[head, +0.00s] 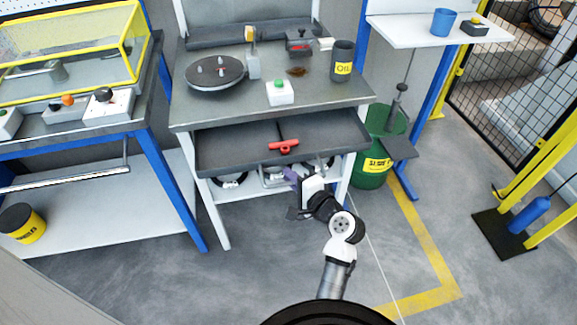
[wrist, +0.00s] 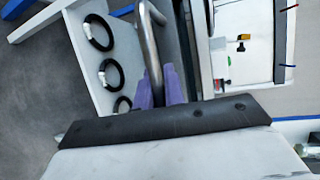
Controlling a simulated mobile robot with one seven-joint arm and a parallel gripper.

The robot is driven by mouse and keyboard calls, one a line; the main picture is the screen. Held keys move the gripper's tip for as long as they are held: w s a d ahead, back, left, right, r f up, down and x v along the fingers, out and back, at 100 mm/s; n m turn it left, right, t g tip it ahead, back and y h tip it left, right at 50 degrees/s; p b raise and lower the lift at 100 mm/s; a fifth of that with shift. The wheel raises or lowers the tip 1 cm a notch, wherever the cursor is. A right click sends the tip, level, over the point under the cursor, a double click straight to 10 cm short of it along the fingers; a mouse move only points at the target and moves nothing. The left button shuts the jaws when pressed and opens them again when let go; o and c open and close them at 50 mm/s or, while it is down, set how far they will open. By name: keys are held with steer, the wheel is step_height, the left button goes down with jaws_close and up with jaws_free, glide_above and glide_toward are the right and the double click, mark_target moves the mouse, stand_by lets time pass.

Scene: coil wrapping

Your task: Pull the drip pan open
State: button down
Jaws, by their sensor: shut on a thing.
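The drip pan (head: 235,148) is a wide dark grey tray under the top of the middle workbench. It stands out from beneath the bench top, with its inside showing. A red-handled object (head: 283,146) lies in it. My gripper (head: 292,176) is below and in front of the pan's front edge. In the wrist view its purple fingers (wrist: 160,88) are shut on the grey metal bar of the pan's handle (wrist: 149,48). In the head view the pan's edge and my gripper hide much of the handle.
The bench top (head: 225,112) holds a round black disc (head: 215,73), a white box with a green button (head: 280,93) and an oil can (head: 342,62). Black rings (wrist: 98,33) lie on the lower shelf. A green bin (head: 370,178) stands close right. The floor in front is open.

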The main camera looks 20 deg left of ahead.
steer(key=shift+s+d, duration=0.45)
steer(key=shift+s, duration=0.2)
steer(key=shift+s+d, duration=0.45)
steer(key=shift+s, duration=0.15)
steer(key=c, duration=1.5)
jaws_free()
steer(key=b+v, duration=0.1)
steer(key=v, duration=0.6)
steer(key=shift+s+d, duration=0.15)
steer(key=shift+d, duration=0.05)
